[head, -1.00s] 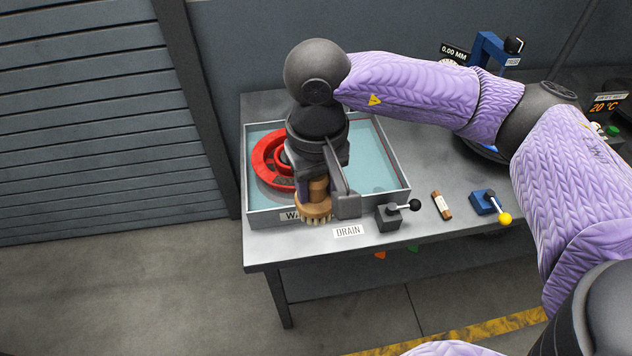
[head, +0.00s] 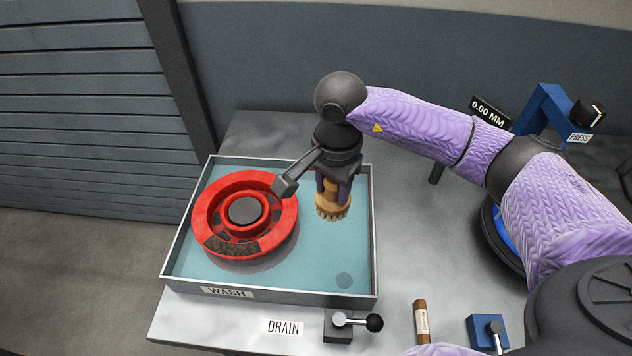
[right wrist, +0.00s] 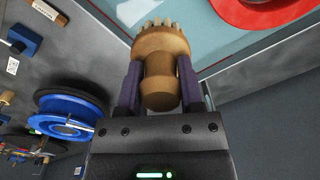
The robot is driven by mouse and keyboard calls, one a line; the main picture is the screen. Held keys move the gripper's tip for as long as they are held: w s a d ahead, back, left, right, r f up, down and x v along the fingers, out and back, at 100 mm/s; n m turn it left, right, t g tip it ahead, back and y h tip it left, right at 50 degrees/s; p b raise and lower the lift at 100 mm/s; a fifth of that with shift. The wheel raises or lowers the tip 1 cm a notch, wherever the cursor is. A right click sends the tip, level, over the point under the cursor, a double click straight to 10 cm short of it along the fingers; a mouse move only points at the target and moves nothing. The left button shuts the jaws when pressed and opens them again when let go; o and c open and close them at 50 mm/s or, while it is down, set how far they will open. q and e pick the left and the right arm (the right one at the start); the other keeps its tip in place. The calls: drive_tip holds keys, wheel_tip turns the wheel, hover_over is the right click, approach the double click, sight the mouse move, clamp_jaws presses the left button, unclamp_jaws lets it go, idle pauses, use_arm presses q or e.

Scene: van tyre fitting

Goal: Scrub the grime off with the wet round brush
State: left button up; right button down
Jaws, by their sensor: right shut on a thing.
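The round wooden brush (head: 331,205) is held in my right gripper (head: 334,186), bristles down, above the water in the right half of the wash tray (head: 270,291). The brush also shows between the fingers in the right wrist view (right wrist: 162,62). A red wheel rim (head: 279,215) lies in the tray, left of the brush and apart from it. Dark patches of grime (head: 232,247) show on the near part of the rim. Whether the bristles are wet cannot be told. My left gripper is not in view.
A drain lever (head: 357,321) stands at the tray's front right, near the DRAIN label (head: 285,328). A small brown labelled stick (head: 422,322) and a blue lever box (head: 487,333) are to its right. A blue press (head: 550,115) stands at the back right.

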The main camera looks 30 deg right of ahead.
drive_tip(key=shift+s+d+m, duration=0.15)
drive_tip(key=shift+d+m, duration=0.35)
drive_tip(key=shift+m, duration=0.4)
drive_tip(key=shift+d+f+m, duration=0.15)
drive_tip(key=shift+d+m, duration=0.05)
drive_tip(key=shift+m, duration=0.1)
drive_tip(key=shift+f, duration=0.3)
drive_tip(key=shift+f+b, duration=0.3)
wheel_tip(320, 180, down, 12)
drive_tip(key=b, duration=0.9)
drive_tip(key=shift+f+b, duration=0.2)
drive_tip(key=shift+b, duration=0.1)
drive_tip(key=shift+f, duration=0.2)
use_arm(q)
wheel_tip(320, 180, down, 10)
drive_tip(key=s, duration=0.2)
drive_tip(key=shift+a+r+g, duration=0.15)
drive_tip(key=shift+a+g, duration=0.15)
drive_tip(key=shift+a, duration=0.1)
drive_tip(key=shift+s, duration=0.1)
